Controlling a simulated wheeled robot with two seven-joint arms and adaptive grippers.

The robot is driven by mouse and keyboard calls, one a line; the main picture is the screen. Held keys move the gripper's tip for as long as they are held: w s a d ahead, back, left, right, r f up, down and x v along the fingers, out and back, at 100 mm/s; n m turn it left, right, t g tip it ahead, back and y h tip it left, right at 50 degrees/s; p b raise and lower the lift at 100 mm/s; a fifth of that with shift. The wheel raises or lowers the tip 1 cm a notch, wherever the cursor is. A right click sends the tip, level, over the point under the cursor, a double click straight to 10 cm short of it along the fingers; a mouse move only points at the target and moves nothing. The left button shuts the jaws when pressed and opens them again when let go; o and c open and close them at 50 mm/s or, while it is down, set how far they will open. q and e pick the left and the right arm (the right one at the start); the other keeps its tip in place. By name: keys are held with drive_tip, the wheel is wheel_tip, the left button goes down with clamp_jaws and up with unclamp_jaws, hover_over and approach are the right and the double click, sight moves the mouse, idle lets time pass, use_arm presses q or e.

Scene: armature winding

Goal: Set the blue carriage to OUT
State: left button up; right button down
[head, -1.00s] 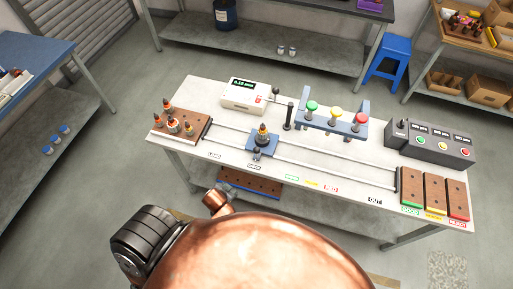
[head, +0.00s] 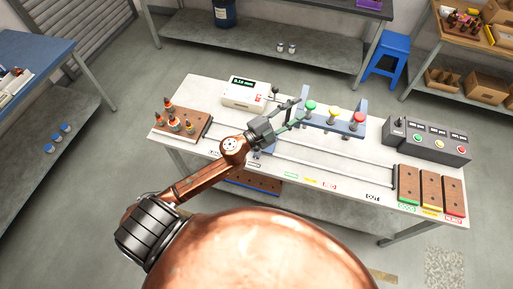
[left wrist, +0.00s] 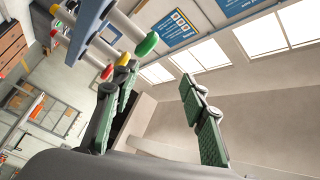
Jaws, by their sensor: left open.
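The blue carriage (head: 269,148) sits on the rods toward the left part of the bench, mostly hidden behind my left wrist. The OUT label (head: 373,197) is on the bench front, near the right end of the rods. My left gripper (head: 301,110) is open and reaches over the bench, above and beyond the carriage, near the lamp stand. In the left wrist view its green-padded fingers (left wrist: 157,80) are spread with nothing between them. My right gripper is not in view.
A stand with green, yellow and red knobs (head: 333,118) rises close to my left gripper. A white meter (head: 245,93), a brown block with spools (head: 164,124), a grey control box (head: 428,142) and several brown blocks (head: 408,180) stand on the white bench (head: 345,187). The rods' right stretch looks clear.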

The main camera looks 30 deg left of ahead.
use_arm(q)
drive_tip(key=d+m+g+h, duration=0.4)
drive_tip(key=d+m, duration=0.2)
drive_tip(key=m+g+y, duration=0.8)
drive_tip(key=g+y, duration=0.2)
drive_tip(key=g, duration=0.3)
hover_over(256, 148)
drive_tip(key=a, duration=0.1)
drive_tip(key=a+x, duration=0.1)
drive_tip(key=x, duration=0.5)
drive_tip(key=a+x, duration=0.2)
drive_tip(key=x, duration=0.5)
drive_tip(key=a+f+x, duration=0.1)
drive_tip(key=x, duration=0.6)
drive_tip(key=shift+s+a+f, duration=0.15)
drive_tip(key=shift+s+a, duration=0.15)
drive_tip(key=shift+a+f+y, duration=0.2)
drive_tip(key=shift+a+y, duration=0.1)
drive_tip(key=f, duration=0.3)
drive_tip(key=d+f+p, duration=0.1)
drive_tip(key=f, duration=0.3)
drive_tip(key=shift+w+d+f, duration=0.1)
drive_tip(key=shift+w+d, duration=0.1)
drive_tip(key=shift+w, duration=0.05)
drive_tip(key=shift+c, duration=0.4)
